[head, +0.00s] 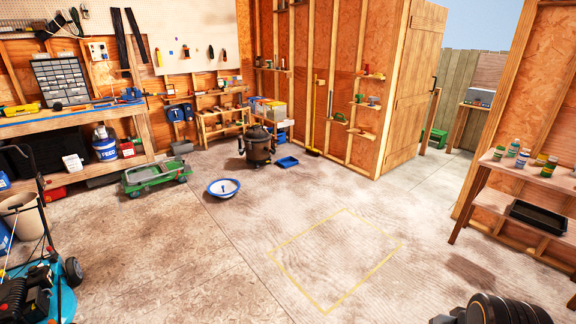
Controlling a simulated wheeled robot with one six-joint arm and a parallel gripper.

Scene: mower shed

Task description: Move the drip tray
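No tray is labelled, so I cannot tell for sure which is the drip tray. A shallow black rectangular tray (538,217) lies on the lower shelf of the wooden stand at the right. A small blue rectangular tray (287,162) lies on the floor farther back. A dark rounded part at the bottom right edge looks like my arm; my gripper's fingers do not show.
A yellow outlined rectangle (325,312) marks bare floor at centre. A green cart (155,177) and a dark canister (257,147) stand behind it. A turquoise mower (65,285) is at the lower left. Bottles (514,147) top the wooden stand (490,202). The middle floor is clear.

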